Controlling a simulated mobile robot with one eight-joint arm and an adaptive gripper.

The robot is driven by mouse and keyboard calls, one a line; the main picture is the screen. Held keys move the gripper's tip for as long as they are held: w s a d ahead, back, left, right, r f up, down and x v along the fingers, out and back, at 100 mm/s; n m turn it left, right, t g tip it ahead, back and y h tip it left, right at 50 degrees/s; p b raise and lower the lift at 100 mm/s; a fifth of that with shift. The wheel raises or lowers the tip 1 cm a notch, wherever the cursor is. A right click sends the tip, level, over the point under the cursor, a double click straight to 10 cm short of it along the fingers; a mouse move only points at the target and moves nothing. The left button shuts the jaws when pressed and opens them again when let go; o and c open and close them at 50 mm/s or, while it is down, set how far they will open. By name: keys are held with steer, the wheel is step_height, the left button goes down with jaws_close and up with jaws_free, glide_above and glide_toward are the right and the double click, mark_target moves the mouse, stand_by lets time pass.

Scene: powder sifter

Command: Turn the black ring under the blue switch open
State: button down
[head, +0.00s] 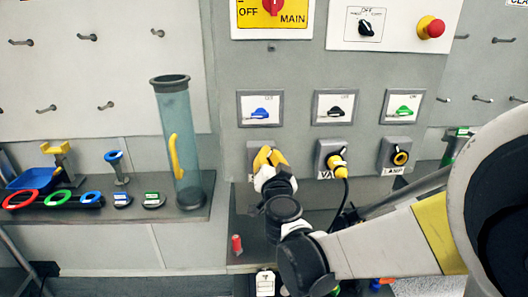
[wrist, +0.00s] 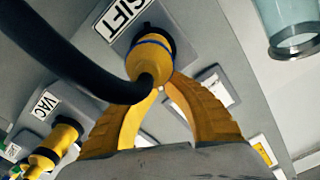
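The blue switch (head: 260,113) sits on a white panel on the grey wall in the head view. Below it is a grey socket box (head: 252,147), mostly covered by my gripper (head: 270,157). In the wrist view the box labelled SIFT (wrist: 121,17) holds a yellow plug (wrist: 150,58) with a blue band and a thick black cable (wrist: 85,70). A dark ring edge (wrist: 172,45) shows at the plug's base. My gripper's yellow fingers (wrist: 162,86) converge at the plug; their tips are partly hidden behind it. I cannot tell whether they grip it.
To the right are the VAC socket with a yellow plug (head: 337,162) and cable, and the lamp socket (head: 399,157). A clear tube (head: 177,130) stands on the left shelf beside coloured tools. A small red object (head: 237,244) is below my gripper.

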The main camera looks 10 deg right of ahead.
mark_target(254, 151)
steer(key=shift+a+n, duration=0.15)
steer(key=shift+n, duration=0.15)
steer(key=n, duration=0.2)
steer(key=a+n, duration=0.1)
steer(key=shift+w+r, duration=0.1)
steer(key=shift+r, duration=0.15)
steer(key=n, duration=0.1)
steer(key=a+n, duration=0.1)
steer(key=shift+n, duration=0.3)
steer(key=n, duration=0.2)
steer(key=a+n, duration=0.2)
steer(key=n, duration=0.1)
steer(key=shift+w+f+n, duration=0.1)
steer(key=shift+f+n, duration=0.15)
steer(key=shift+n, duration=0.05)
steer(key=c, duration=1.5)
jaws_free()
steer(key=shift+c, duration=0.2)
